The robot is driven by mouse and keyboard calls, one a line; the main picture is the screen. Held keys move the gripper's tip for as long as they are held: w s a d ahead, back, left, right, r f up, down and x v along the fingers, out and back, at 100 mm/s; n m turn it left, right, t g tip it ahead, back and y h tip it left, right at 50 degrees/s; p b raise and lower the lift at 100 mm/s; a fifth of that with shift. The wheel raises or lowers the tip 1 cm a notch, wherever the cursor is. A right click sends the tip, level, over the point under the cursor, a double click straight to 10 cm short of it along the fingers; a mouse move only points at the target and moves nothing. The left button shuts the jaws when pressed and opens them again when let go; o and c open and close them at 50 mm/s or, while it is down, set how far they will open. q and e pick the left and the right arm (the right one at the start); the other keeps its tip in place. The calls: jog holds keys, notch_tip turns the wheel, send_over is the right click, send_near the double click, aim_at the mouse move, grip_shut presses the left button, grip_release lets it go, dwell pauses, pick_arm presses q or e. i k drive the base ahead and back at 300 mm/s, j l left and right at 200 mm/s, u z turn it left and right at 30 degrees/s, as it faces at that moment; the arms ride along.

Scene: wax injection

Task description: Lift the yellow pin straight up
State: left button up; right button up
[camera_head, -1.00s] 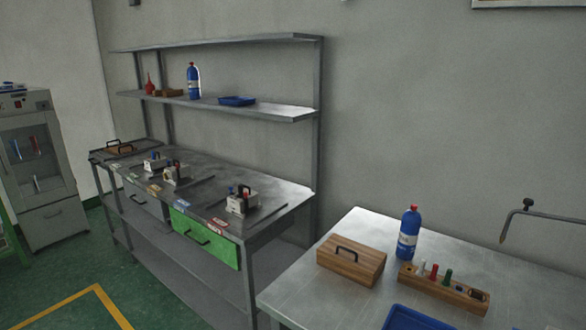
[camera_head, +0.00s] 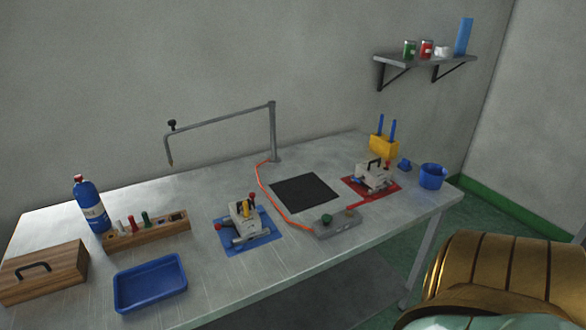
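A small yellow pin (camera_head: 246,209) stands upright in the top of a grey mould block (camera_head: 236,222). The block sits on a blue mat (camera_head: 268,234) near the middle of the metal table (camera_head: 205,285). Red and black parts stick out around the block, and a red-topped part rises beside the pin. The pin's lower end is hidden in the block. Neither of my grippers shows in the view.
A blue tray (camera_head: 150,299), wooden rack (camera_head: 125,238), blue bottle (camera_head: 90,204) and wooden box (camera_head: 45,276) stand left. A bent metal arm (camera_head: 222,116) reaches over the table. A control box (camera_head: 338,226), black pad (camera_head: 305,189) and second mould on a red mat (camera_head: 357,188) lie right.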

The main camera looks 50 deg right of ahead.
aim_at(244, 203)
jog(key=z, duration=1.2)
jog(key=l, duration=0.6)
jog(key=i+l+u, duration=0.1)
jog(key=l+u, duration=0.35)
jog(key=l, duration=0.35)
jog(key=l+u, duration=0.5)
jog(key=l, duration=0.3)
